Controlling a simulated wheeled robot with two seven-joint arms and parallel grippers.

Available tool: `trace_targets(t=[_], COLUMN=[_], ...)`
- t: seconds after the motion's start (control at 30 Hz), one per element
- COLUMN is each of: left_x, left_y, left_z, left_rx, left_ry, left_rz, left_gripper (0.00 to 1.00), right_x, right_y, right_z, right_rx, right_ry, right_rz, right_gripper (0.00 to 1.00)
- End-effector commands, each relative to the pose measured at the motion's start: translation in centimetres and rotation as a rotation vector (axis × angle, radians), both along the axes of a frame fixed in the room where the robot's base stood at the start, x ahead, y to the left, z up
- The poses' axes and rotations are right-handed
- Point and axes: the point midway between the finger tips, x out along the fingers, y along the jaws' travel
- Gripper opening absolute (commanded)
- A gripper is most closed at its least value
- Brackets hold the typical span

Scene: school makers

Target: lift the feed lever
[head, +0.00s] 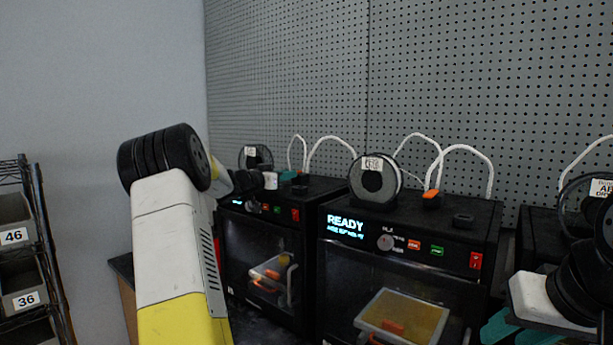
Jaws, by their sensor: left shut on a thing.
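A row of black 3D printers stands against the pegboard. The left printer (262,250) has a small orange feed lever (303,179) on its top, partly hidden. My left gripper (289,176) reaches over that printer, its teal fingertips at the lever and shut on it. The gripper is small in view, so the exact hold is hard to see. The middle printer (345,262) shows READY and has its own orange lever (431,199) on top, apart from my grippers.
Filament spools (375,181) and white looping tubes (468,150) stand on the printers. Another spool (598,205) is at the right. A rack with numbered bins (18,270) stands at far left. The pegboard (450,80) closes off the back.

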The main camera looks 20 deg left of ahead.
Motion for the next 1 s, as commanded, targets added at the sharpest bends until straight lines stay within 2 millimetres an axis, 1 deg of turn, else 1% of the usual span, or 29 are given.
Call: trace_targets(t=[0.27, 0.6, 1.0], left_x=[0.1, 0.6, 0.8], left_y=[-0.1, -0.2, -0.1], left_z=[0.9, 2.6, 3.8], left_rx=[0.039, 0.119, 0.186], left_ry=[0.089, 0.312, 0.521], left_rz=[0.001, 0.001, 0.005], left_gripper=[0.00, 0.00, 0.00], right_x=[0.0, 0.0, 0.0], right_y=[0.0, 0.0, 0.0], right_z=[0.0, 0.0, 0.0], right_rx=[0.000, 0.000, 0.000], right_ry=[0.000, 0.000, 0.000], right_rz=[0.000, 0.000, 0.000], right_gripper=[0.36, 0.36, 0.36])
